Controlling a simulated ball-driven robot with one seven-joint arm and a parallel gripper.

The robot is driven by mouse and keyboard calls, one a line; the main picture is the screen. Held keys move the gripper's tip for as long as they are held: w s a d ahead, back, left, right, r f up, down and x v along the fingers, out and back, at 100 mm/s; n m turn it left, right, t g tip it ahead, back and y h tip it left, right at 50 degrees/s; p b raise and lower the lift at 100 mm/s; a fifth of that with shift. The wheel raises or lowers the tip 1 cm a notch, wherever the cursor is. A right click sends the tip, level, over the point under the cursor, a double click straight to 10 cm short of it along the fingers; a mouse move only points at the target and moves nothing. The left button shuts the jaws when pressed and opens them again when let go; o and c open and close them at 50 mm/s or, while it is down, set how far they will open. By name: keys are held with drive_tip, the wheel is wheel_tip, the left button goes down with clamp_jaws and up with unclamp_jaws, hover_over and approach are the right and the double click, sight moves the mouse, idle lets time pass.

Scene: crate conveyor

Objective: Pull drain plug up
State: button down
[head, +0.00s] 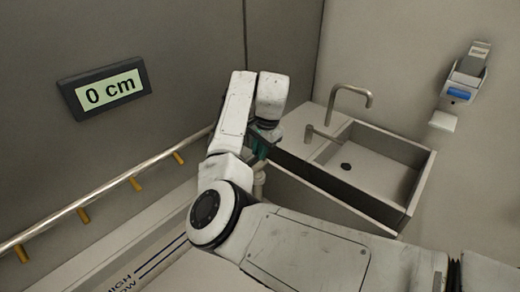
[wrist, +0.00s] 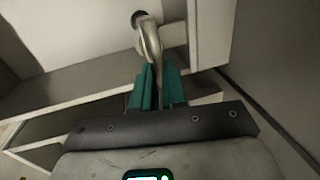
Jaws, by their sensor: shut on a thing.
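My gripper (wrist: 158,80) has teal fingers that are shut on a curved, pale metal piece (wrist: 151,42). The piece rises from between the fingers and ends in a rounded part beside a short pale cylinder (wrist: 174,32). I cannot tell for sure whether this piece belongs to the drain plug. In the head view my gripper (head: 261,148) is low, left of the sink, and mostly hidden by my own arm. A pale upright part (head: 259,183) shows just below it. A small dark drain (head: 346,167) lies in the sink floor, apart from my gripper.
The sink (head: 383,183) stands at the right with a tall faucet (head: 351,92) and a short one (head: 322,133). A wall display (head: 106,94) reads 0 cm. A metal rail (head: 108,188) runs along the left wall. HIGH and LOW marks (head: 120,281) are at lower left.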

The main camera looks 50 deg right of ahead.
drive_tip(key=shift+r+p, duration=1.65)
drive_tip(key=shift+r, duration=0.6)
drive_tip(key=c, duration=1.2)
unclamp_jaws()
drive_tip(key=shift+o, duration=0.2)
wheel_tip(320, 180, up, 11)
drive_tip(key=s+b, duration=0.1)
drive_tip(key=s, duration=0.1)
drive_tip(key=shift+f, duration=0.2)
